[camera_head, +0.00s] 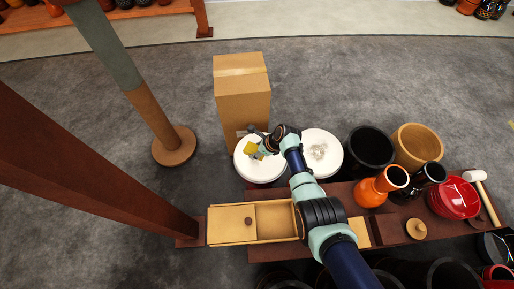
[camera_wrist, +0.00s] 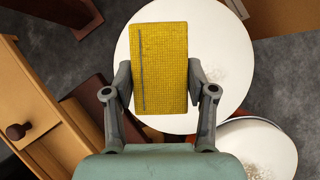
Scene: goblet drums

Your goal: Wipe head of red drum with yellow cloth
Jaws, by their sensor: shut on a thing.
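My gripper (camera_head: 262,145) is shut on a yellow cloth (camera_wrist: 160,65), a flat textured rectangle held between both fingers. The cloth also shows in the head view (camera_head: 251,149). It is over a round white drum head (camera_head: 259,168), also seen in the wrist view (camera_wrist: 215,40); I cannot tell whether it touches. A faint grey smudge shows on that head's right part in the wrist view. A second white drum head (camera_head: 322,153) with a grey smudge stands to the right. Bits of red show between the two drums in the wrist view; which body is red is unclear.
A tall cardboard box (camera_head: 242,85) stands behind the left drum. A wooden box with a knob (camera_head: 228,224) lies in front. A black drum (camera_head: 370,150), a wooden drum (camera_head: 418,145), an orange drum (camera_head: 372,192) and a red bowl-like item (camera_head: 453,198) stand right. A post (camera_head: 150,115) rises left.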

